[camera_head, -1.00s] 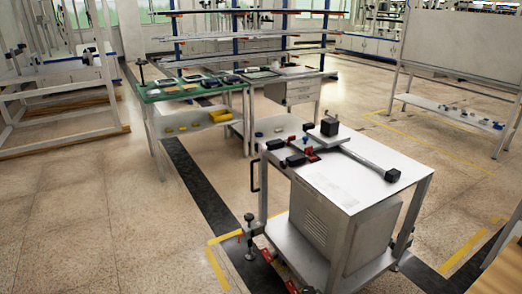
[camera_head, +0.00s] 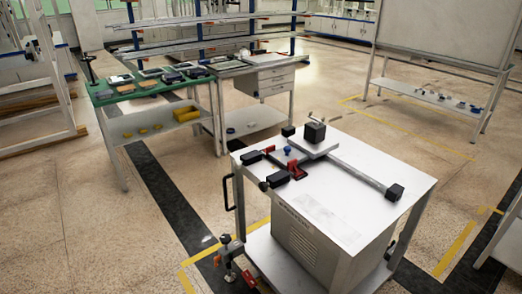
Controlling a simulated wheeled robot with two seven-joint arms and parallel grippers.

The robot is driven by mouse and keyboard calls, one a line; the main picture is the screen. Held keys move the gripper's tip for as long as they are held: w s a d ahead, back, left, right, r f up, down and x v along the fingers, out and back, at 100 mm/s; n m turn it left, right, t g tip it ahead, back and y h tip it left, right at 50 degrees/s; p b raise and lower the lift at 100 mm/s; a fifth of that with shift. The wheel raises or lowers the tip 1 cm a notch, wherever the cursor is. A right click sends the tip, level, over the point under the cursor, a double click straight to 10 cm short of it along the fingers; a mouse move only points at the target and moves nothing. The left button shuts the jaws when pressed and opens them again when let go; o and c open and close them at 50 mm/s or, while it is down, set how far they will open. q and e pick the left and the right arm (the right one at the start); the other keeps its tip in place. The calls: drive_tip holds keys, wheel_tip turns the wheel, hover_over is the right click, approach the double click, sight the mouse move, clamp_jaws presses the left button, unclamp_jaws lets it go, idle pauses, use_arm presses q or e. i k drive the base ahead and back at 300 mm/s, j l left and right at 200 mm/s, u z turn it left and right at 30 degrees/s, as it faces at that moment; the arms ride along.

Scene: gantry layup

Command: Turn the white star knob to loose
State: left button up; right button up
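I cannot make out a white star knob at this size. A white-topped cart (camera_head: 340,205) stands in front of me, right of centre. On its top is a fixture with a grey plate (camera_head: 314,147) carrying a black block (camera_head: 315,132), and a long grey bar running to a black end block (camera_head: 395,192). A small blue knob (camera_head: 287,150) and a red clamp part (camera_head: 297,170) sit left of the plate, with black blocks beside them. Neither of my grippers is in view.
A green-topped bench (camera_head: 125,94) with several small devices stands at the back left, beside a drawer bench (camera_head: 272,82). A whiteboard stand (camera_head: 425,92) is at the right. Clamps (camera_head: 228,262) are at the cart's lower left.

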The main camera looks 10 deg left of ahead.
sight(237, 163)
drive_tip(key=i+j+z, duration=0.45)
drive_tip(key=i+j, duration=0.15)
drive_tip(key=i, duration=0.15)
